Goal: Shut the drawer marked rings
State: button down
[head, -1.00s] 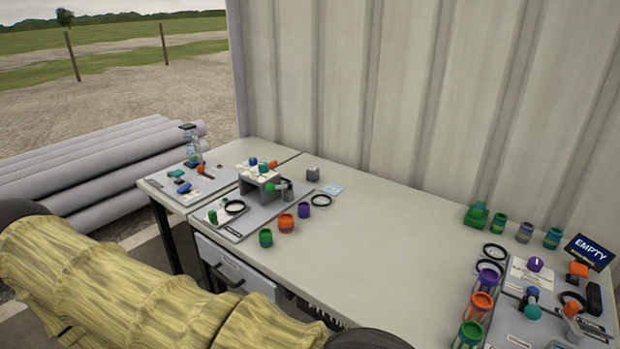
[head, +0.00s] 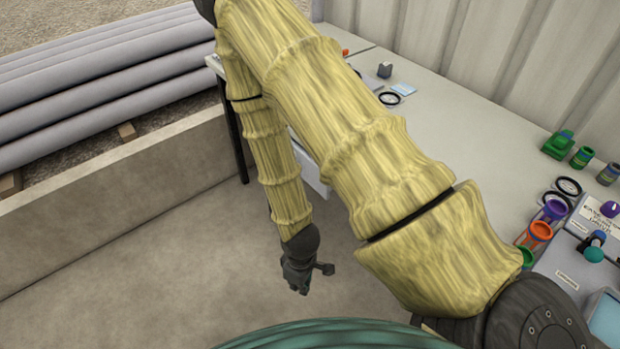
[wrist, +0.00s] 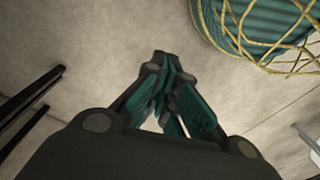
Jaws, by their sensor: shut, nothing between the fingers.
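A pale drawer front (head: 311,172) shows in the head view under the bench, mostly hidden behind my arm. Its label and handle are not visible now, so I cannot tell whether it is the one marked rings or how far out it stands. My gripper (head: 299,288) hangs low over the concrete floor, in front of the bench and apart from the drawer. In the wrist view my gripper (wrist: 165,72) is shut and empty, with its fingertips together above bare floor.
The bench top (head: 450,125) carries cups, black rings and small parts, mostly at the right. Dark bench legs (wrist: 30,100) show at the left of the wrist view. A low concrete wall (head: 120,185) and grey pipes (head: 100,85) lie left. The floor between is clear.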

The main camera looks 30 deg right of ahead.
aim_at(317, 181)
jog(key=w+d+r+n+h+b, duration=0.1)
jog(key=w+d+r+n+h, duration=0.25)
jog(key=w+r+n, duration=0.65)
jog(key=w+d+r+n+h+b, duration=0.3)
jog(key=w+r, duration=0.5)
jog(key=r, duration=0.7)
jog(key=d+f+y, duration=0.1)
jog(key=d+f, duration=0.7)
jog(key=f, duration=0.1)
jog(key=shift+w+d+f+t, duration=0.2)
jog(key=shift+w+d+t, duration=0.05)
jog(key=shift+w+t, duration=0.2)
jog(key=shift+d+r+p, duration=0.2)
jog(key=shift+d+p, duration=0.6)
jog(key=shift+d, duration=0.05)
jog(key=shift+w+d+f, duration=0.1)
jog(key=shift+d+f, duration=0.1)
jog(key=shift+d, duration=0.25)
